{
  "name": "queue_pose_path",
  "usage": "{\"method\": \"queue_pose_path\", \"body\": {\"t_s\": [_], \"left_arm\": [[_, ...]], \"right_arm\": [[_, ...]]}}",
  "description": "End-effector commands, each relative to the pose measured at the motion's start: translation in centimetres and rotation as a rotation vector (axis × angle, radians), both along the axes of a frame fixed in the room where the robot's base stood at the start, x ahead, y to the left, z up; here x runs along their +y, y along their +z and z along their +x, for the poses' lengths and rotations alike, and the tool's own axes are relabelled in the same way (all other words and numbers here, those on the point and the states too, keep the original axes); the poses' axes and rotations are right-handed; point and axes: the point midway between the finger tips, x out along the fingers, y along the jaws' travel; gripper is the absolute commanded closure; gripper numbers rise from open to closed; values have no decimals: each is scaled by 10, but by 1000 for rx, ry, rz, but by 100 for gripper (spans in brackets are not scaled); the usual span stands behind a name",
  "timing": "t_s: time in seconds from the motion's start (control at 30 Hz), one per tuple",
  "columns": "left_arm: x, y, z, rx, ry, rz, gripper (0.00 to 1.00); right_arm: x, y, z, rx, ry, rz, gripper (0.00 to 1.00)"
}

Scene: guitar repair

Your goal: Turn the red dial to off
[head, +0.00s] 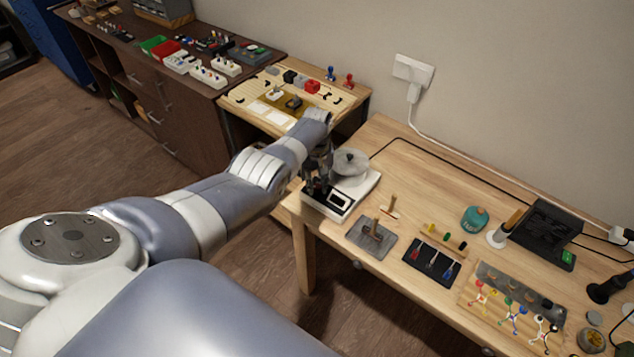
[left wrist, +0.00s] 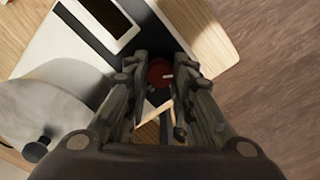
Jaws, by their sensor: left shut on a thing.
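The red dial (left wrist: 160,72) shows in the left wrist view on the dark front panel of a white device (left wrist: 62,48), with a white mark on its face. My left gripper (left wrist: 158,98) has its two fingers on either side of the dial and is shut on it. In the head view my left gripper (head: 318,178) is at the front left of the white device (head: 352,198), and the dial is hidden there. My right gripper is not in view.
A round grey lidded pot (head: 350,163) sits on the device, close beside my gripper. Right of it on the wooden table are a grey plate (head: 371,238), a dark tool tray (head: 432,262) and a black box (head: 544,228). Another workbench (head: 350,100) stands behind.

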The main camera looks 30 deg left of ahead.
Motion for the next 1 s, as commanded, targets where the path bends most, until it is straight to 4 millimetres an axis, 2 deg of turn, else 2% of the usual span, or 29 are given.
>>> {"method": "queue_pose_path", "body": {"t_s": [0.13, 0.17, 0.23, 0.67, 1.0], "left_arm": [[0, 0, 0, -1, 1, -1, 100], [0, 0, 0, -1, 1, -1, 70], [0, 0, 0, -1, 1, -1, 55], [0, 2, 1, -2, 0, 1, 55], [1, 31, 1, -4, 0, 1, 55]], "right_arm": [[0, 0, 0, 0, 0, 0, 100], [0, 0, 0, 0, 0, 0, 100], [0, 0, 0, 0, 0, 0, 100], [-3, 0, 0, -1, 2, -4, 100], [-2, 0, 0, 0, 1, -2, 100]]}}
